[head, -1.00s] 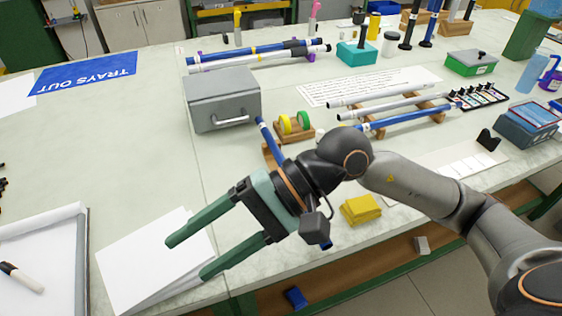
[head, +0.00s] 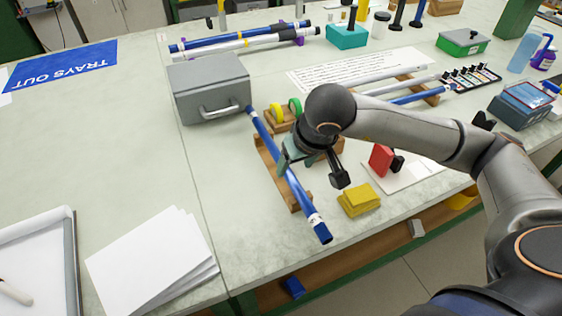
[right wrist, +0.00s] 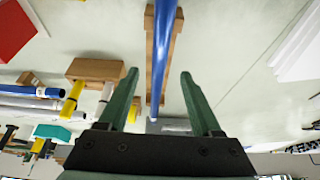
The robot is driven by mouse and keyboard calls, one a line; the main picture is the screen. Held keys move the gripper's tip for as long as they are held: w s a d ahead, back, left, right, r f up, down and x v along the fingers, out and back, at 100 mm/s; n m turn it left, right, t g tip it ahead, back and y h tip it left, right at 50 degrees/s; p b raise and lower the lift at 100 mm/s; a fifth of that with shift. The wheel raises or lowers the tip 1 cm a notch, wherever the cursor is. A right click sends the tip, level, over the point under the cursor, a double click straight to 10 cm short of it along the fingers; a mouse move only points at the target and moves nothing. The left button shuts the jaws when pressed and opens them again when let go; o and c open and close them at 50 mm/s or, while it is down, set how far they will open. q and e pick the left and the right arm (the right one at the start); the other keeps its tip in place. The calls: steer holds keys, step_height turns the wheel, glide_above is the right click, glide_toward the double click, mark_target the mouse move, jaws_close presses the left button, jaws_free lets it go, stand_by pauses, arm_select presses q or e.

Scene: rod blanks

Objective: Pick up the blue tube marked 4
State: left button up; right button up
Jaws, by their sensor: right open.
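A long blue tube (head: 289,182) lies slantwise on a wooden rack (head: 270,165) in front of the grey box. Its near end has a white band (head: 316,219) whose mark is too small to read. My right gripper (head: 292,154) is over the tube's middle, partly hidden by its own wrist. In the right wrist view, its two green fingers are apart (right wrist: 159,75), with the blue tube (right wrist: 164,35) running between them; I cannot tell whether they touch it. My left gripper is not in view.
A grey box (head: 210,85) stands at the tube's far end. Tape rolls (head: 294,107), a red block (head: 381,159) and yellow pads (head: 359,199) are close by. More tubes lie at the back (head: 240,40) and right (head: 418,97).

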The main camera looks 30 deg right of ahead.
mark_target(290, 174)
steer(key=shift+x, duration=2.8)
steer(key=shift+r, duration=0.1)
jaws_close()
